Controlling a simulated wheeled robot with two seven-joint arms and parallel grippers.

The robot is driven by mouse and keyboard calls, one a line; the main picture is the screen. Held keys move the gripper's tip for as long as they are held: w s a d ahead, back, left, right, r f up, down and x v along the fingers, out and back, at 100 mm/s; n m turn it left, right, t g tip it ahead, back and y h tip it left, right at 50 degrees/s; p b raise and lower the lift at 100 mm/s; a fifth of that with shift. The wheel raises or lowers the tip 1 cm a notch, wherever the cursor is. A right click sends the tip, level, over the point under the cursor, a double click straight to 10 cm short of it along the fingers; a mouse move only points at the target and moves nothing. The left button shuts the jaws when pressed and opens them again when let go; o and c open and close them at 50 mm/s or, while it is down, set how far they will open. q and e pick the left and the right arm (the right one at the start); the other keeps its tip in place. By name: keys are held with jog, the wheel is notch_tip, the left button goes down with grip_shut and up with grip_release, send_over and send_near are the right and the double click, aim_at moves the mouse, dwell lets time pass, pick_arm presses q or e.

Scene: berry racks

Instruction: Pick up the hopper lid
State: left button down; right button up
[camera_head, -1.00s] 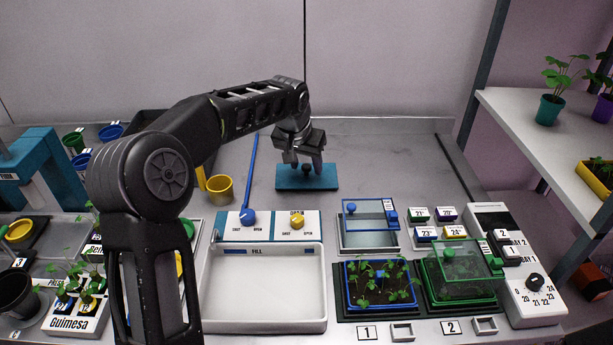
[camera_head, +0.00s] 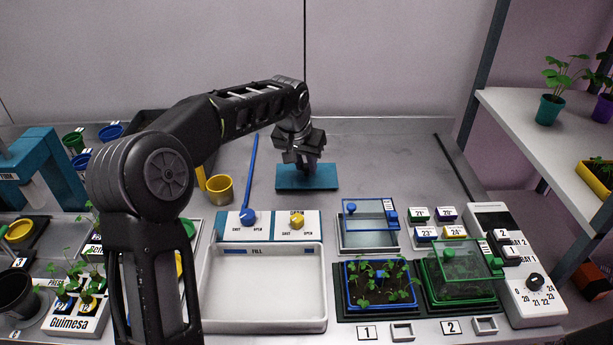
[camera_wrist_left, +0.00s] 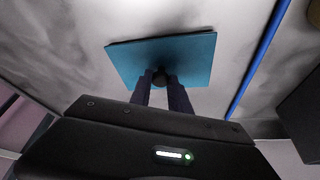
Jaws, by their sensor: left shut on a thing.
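The hopper lid (camera_head: 318,180) is a flat teal plate lying on the grey counter, behind the blue and yellow valve knobs. My left gripper (camera_head: 307,168) is directly over it, with its fingers pointing down. In the left wrist view the lid (camera_wrist_left: 190,52) has a dark round knob (camera_wrist_left: 159,76) near its edge closest to the camera. The fingers of my left gripper (camera_wrist_left: 161,84) are shut on that knob, one on each side. The lid looks flat on or very near the counter; I cannot tell if there is a gap. My right gripper is not in view.
A white FILL tray (camera_head: 263,328) and the blue knob (camera_head: 248,217) and yellow knob (camera_head: 297,220) are in front. A yellow pot (camera_head: 219,190) stands left of the lid. A blue-framed box (camera_head: 370,243) is front right. The counter right of the lid is clear.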

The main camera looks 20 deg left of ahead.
aim_at(306, 167)
pick_arm(q)
jog(key=shift+r, duration=0.1)
notch_tip(306, 167, up, 10)
dwell(0.6)
dwell(0.6)
